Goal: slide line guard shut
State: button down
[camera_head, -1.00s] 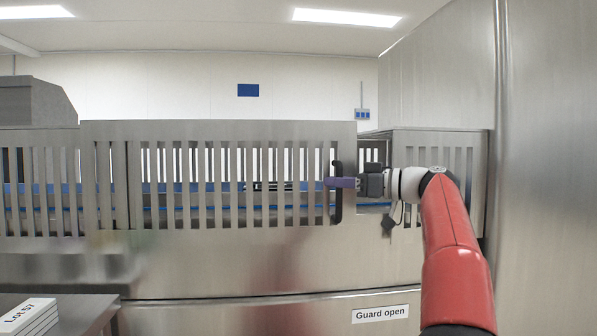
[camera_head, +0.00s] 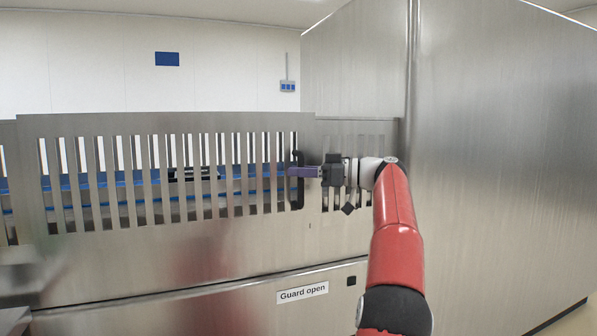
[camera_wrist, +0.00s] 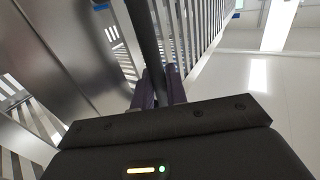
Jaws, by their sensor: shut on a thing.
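The line guard (camera_head: 160,124) is a slatted metal panel on the machine front. Its upright black handle (camera_head: 298,201) is near its right edge. My gripper (camera_head: 300,171) has its purple fingers on the handle from the right. In the wrist view the dark handle bar (camera_wrist: 143,28) runs between the two purple fingers (camera_wrist: 160,84), which are shut on it. The guard's right edge meets the slatted fixed panel (camera_head: 355,124) on the right, with no open gap visible between them. A label (camera_head: 302,292) below reads "Guard open".
Blue rails (camera_head: 75,183) and a dark item (camera_head: 192,174) show behind the slats. A tall metal cabinet wall (camera_head: 480,150) stands close on the right. A small black square (camera_head: 351,281) is beside the label. Open floor shows at the lower right.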

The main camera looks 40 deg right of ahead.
jog(key=c, duration=1.7)
grip_release()
jog(key=shift+s+d, duration=0.1)
jog(key=shift+d, duration=0.25)
jog(key=shift+c, duration=0.2)
jog(key=v, duration=0.7)
jog(key=shift+s+d+p, duration=0.2)
jog(key=shift+s+p, duration=0.2)
jog(key=shift+p, duration=0.05)
